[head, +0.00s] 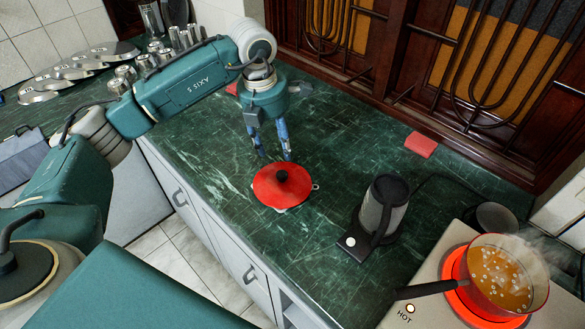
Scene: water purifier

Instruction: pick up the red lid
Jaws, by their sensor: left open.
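The red lid (269,190) lies on the green marble countertop, with a round black knob (281,175) at its centre. A pale edge of something shows under its front and right rim; I cannot tell what it is. My left gripper (274,156) points down just above and behind the lid. Its two fingers are open and apart, and it holds nothing. The fingertips are close to the lid's far edge and the knob; I see no clear contact. My right gripper is not in view.
A dark kettle (384,208) on its base stands right of the lid. A steaming red pot (500,275) sits on a glowing hob at lower right. A red block (420,144) lies near the wooden wall. Metal lids (75,68) and cups crowd the far left. The counter (325,145) behind the lid is clear.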

